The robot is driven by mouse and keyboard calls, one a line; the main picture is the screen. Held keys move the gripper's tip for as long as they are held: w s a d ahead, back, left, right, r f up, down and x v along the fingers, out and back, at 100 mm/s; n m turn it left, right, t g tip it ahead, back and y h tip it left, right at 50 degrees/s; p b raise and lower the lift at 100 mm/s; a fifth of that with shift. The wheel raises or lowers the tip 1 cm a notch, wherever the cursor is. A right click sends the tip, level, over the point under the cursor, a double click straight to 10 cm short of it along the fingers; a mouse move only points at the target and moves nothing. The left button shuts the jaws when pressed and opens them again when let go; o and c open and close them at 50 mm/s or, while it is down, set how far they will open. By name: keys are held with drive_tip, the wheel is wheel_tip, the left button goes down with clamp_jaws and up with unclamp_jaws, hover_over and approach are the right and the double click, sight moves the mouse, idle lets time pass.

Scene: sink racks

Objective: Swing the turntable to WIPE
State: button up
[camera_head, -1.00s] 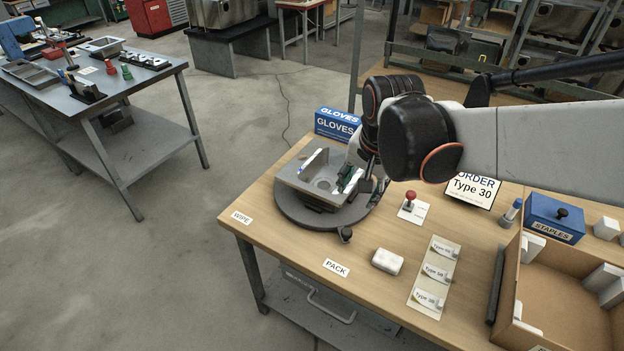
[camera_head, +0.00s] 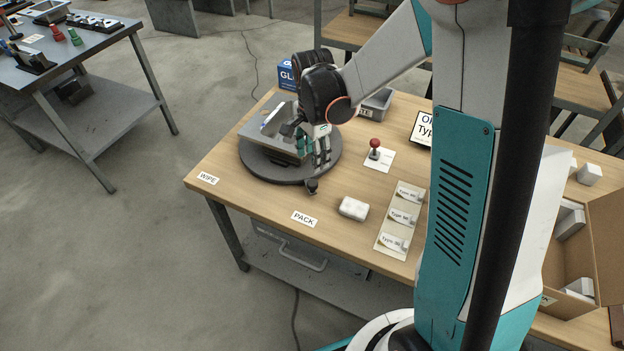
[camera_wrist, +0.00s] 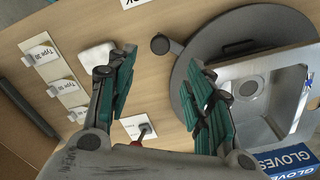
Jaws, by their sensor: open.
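The turntable (camera_head: 262,170) is a dark round plate with a grey sink (camera_head: 258,128) on it. Its black knob (camera_head: 312,186) sticks out at the front edge, on the side toward the PACK label (camera_head: 304,219). The WIPE label (camera_head: 208,178) lies to the left on the table edge. My gripper (camera_head: 319,160) is open, pointing down over the right front of the plate, just behind the knob in the head view. In the wrist view, the knob (camera_wrist: 160,44) shows between the parted fingertips (camera_wrist: 160,62); it appears untouched. The plate (camera_wrist: 195,50) is on the right there.
An open cardboard box (camera_head: 605,230) is at the right.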

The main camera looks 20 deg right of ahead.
sight(312, 182)
wheel_tip(312, 182, down, 11)
drive_tip(key=b, duration=0.3)
drive_tip(key=shift+r, duration=0.15)
drive_tip(key=shift+c, duration=0.2)
clamp_jaws()
